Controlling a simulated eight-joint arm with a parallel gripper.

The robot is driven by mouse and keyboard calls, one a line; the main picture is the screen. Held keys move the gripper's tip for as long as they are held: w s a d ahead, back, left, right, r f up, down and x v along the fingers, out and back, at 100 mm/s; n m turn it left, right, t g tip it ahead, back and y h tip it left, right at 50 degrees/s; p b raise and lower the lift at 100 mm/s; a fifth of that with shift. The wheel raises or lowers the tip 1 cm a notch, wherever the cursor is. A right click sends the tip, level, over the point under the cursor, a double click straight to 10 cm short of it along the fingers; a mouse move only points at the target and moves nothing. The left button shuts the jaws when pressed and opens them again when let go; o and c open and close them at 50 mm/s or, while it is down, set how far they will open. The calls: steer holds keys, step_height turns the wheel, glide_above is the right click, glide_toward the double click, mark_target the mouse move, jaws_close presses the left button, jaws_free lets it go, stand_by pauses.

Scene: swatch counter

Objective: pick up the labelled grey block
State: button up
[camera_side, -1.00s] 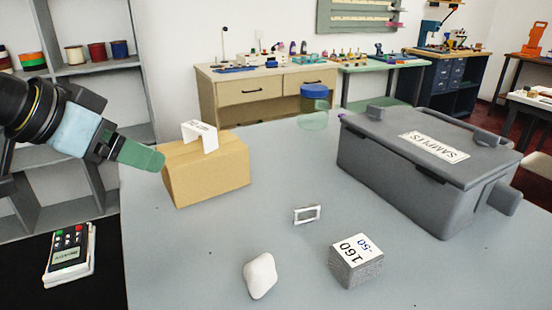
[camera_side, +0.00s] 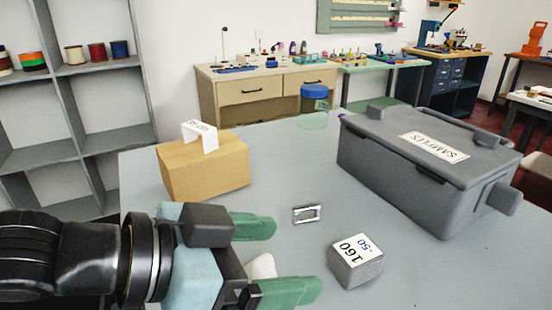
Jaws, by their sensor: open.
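The labelled grey block (camera_side: 357,270) sits on the table at the front right of the middle. It is a small cube with a white label on top reading 160 and 50. My gripper (camera_side: 296,258) is at the lower left with its green fingers spread apart, pointing right toward the block. The fingers are empty at their tips, and a gap separates them from the block. A white stone-like piece (camera_side: 262,267) shows partly between the fingers, mostly hidden by my gripper.
A small metal frame (camera_side: 294,215) lies behind the block. A cardboard box (camera_side: 203,170) with a white tag (camera_side: 200,135) stands at the left. A large grey SAMPLES case (camera_side: 400,165) stands at the right. A jar with a blue lid (camera_side: 314,92) is at the back.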

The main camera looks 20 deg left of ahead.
glide_toward(353, 252)
steer(key=shift+x, duration=4.3)
steer(key=c, duration=1.1)
